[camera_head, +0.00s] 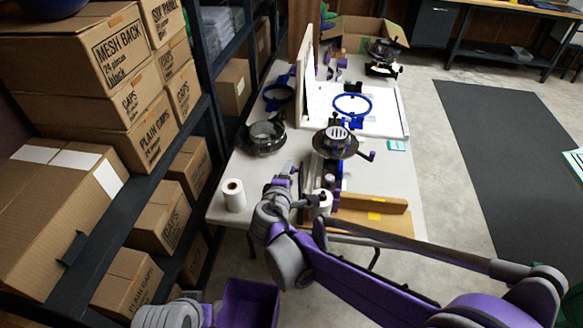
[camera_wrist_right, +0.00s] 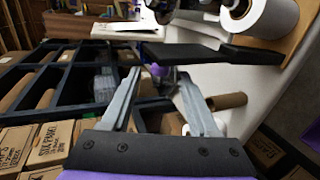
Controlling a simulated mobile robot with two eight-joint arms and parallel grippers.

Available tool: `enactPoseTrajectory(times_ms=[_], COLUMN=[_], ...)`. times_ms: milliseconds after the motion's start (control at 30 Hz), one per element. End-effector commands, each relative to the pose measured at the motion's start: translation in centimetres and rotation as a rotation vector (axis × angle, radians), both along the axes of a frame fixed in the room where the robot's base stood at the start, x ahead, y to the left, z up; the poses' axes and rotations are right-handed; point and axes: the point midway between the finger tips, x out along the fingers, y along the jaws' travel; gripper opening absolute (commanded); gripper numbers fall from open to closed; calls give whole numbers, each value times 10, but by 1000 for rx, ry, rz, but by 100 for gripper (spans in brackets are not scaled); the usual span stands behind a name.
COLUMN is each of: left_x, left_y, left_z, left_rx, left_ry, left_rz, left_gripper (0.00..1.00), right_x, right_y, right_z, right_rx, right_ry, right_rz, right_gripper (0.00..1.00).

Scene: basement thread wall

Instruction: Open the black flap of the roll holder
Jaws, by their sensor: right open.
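The roll holder shows in the right wrist view at the top right, with a white roll (camera_wrist_right: 268,20) on it. The black flap (camera_wrist_right: 212,53) is a long flat dark panel beside the roll, reaching left beyond my fingertips. In the head view the white roll (camera_head: 322,207) is partly hidden by my arm, and I cannot make out the flap clearly. My right gripper (camera_head: 287,172) is open, just left of the holder. In the wrist view its fingers (camera_wrist_right: 157,76) are apart, with nothing held; I cannot tell whether they touch the flap. My left gripper is not in view.
Another white roll (camera_head: 233,195) stands at the table's left edge. Behind are a black cap frame (camera_head: 265,137), a machine part with a round plate (camera_head: 337,142) and a blue hoop (camera_head: 352,105). Shelves with cardboard boxes (camera_head: 120,60) line the left.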

Motion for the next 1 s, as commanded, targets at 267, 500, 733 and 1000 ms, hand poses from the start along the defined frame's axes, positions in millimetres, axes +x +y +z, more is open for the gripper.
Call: enactPoseTrajectory(times_ms=[267,500,733,1000], left_x=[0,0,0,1], left_y=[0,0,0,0], left_z=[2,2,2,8], left_rx=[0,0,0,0], left_ry=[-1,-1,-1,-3], left_rz=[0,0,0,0], left_gripper=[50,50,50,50], right_x=[-33,-36,-36,-47], right_y=[8,8,8,-21], right_z=[14,15,15,18], right_rx=[0,0,0,68], right_ry=[0,0,0,38], right_rz=[1,-1,-1,-66], right_gripper=[61,61,61,61])
